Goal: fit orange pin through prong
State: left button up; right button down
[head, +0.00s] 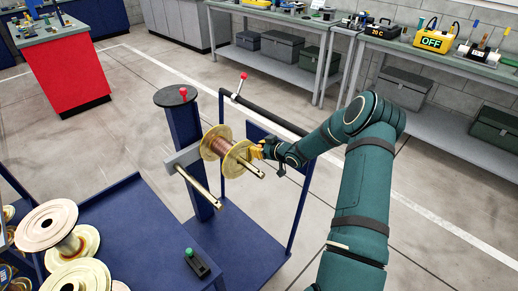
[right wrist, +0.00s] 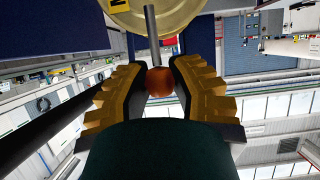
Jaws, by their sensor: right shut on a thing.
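In the right wrist view the orange pin (right wrist: 160,80) has a round orange head between my right gripper's yellow finger pads (right wrist: 160,88), with its grey shank pointing up toward the yellow spool flange (right wrist: 168,12). In the head view my right gripper (head: 257,150) is shut beside the near flange of the copper-wound spool (head: 215,146). The spool sits on a prong (head: 252,169) whose end sticks out past the flange. I cannot tell whether the shank is in the prong. A second, bare prong (head: 198,190) is at left. My left gripper is out of view.
The prongs are on a blue post (head: 188,135) with a round dark top. Benches stand behind; the floor at right is clear.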

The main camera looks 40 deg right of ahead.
aim_at(257, 169)
jog(key=shift+f, duration=0.1)
pick_arm(q)
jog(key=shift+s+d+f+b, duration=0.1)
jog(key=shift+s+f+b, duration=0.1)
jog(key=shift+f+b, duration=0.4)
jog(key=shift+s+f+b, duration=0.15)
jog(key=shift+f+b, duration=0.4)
jog(key=shift+b, duration=0.05)
pick_arm(e)
jog(key=shift+f, duration=1.5)
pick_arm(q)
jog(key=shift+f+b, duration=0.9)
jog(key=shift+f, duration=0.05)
pick_arm(e)
jog(key=shift+f, duration=1.3)
pick_arm(q)
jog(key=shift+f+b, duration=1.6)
jog(key=shift+b, duration=0.05)
pick_arm(e)
jog(key=shift+f, duration=2.15)
pick_arm(q)
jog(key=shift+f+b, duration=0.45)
jog(key=shift+b, duration=0.05)
pick_arm(e)
jog(key=shift+s+f, duration=0.1)
jog(key=shift+f, duration=0.5)
